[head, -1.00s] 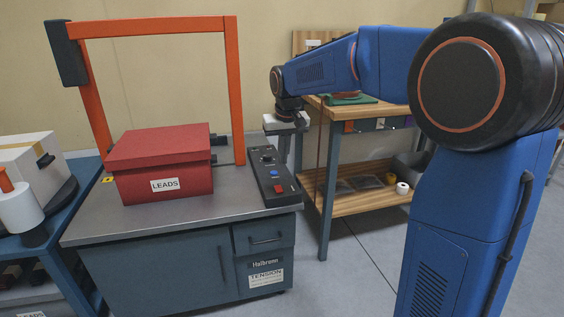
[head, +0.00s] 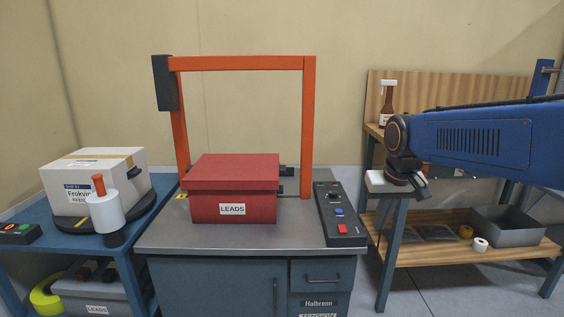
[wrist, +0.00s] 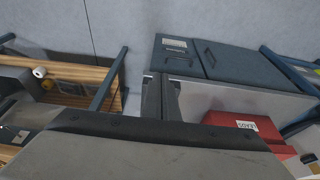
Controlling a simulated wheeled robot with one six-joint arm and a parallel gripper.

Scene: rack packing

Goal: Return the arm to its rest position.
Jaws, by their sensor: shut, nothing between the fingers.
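My gripper (head: 421,188) is at the end of my blue arm, right of the grey cabinet and in front of the wooden workbench in the head view. Its fingers are together and hold nothing. In the wrist view the two dark fingers (wrist: 161,97) show side by side at the middle, with the cabinet beyond them. My arm reaches in from the right edge of the head view, roughly level. My gripper is apart from the furniture in the picture.
A red LEADS box (head: 234,190) sits on the grey cabinet (head: 215,242) under an orange frame (head: 240,63). A control panel (head: 340,214) lies right of it. A blue cart (head: 70,244) with a white carton (head: 90,170) stands left. The workbench (head: 440,252) is behind my arm.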

